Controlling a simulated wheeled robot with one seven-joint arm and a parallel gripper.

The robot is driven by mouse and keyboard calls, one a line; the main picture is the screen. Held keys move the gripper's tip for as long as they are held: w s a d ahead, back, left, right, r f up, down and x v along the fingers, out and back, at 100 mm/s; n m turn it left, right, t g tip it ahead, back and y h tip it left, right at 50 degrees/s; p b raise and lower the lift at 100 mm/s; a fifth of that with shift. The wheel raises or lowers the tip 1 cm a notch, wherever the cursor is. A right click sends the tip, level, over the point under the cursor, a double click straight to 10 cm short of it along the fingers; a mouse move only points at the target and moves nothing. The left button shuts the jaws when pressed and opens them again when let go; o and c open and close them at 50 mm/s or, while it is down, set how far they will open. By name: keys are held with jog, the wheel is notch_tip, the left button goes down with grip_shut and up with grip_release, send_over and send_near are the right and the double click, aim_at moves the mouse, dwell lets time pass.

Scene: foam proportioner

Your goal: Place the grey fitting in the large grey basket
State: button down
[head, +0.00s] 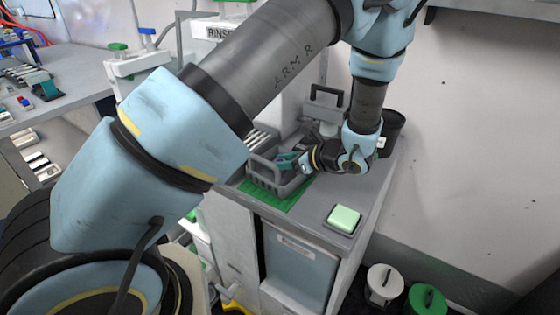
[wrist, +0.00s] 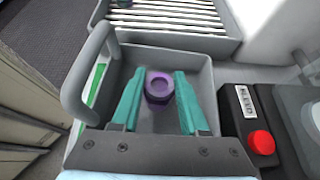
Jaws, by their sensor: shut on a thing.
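My gripper (wrist: 158,85) has teal fingers and is shut on a purple ring-shaped fitting (wrist: 159,97), seen from above with its round hole facing the camera. The fingers and fitting are over or within the grey basket (wrist: 202,75); the fitting's height above the basket floor is hard to tell. In the head view my gripper (head: 286,160) reaches into the grey basket (head: 268,178) from the right. The held piece is hidden there. It looks purple in the wrist view, and I see no clearly grey fitting.
The basket's handle (wrist: 84,75) rises at its left. A slatted rack (wrist: 165,20) lies beyond, with a small dark piece (wrist: 122,3) on it. A red button (wrist: 261,142) is at the right. A pale green pad (head: 344,217) sits on the counter (head: 320,195).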

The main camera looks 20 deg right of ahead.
jog(key=shift+f, duration=0.15)
jog(key=shift+c, duration=2.1)
grip_release()
jog(key=shift+r, duration=0.25)
jog(key=shift+s+d, duration=0.25)
jog(key=shift+s, duration=0.05)
jog(key=b+v, duration=0.2)
jog(key=v, duration=0.9)
jog(key=shift+b, duration=0.4)
jog(key=shift+s+r, duration=0.1)
jog(key=shift+s, duration=0.05)
jog(key=shift+s, duration=0.1)
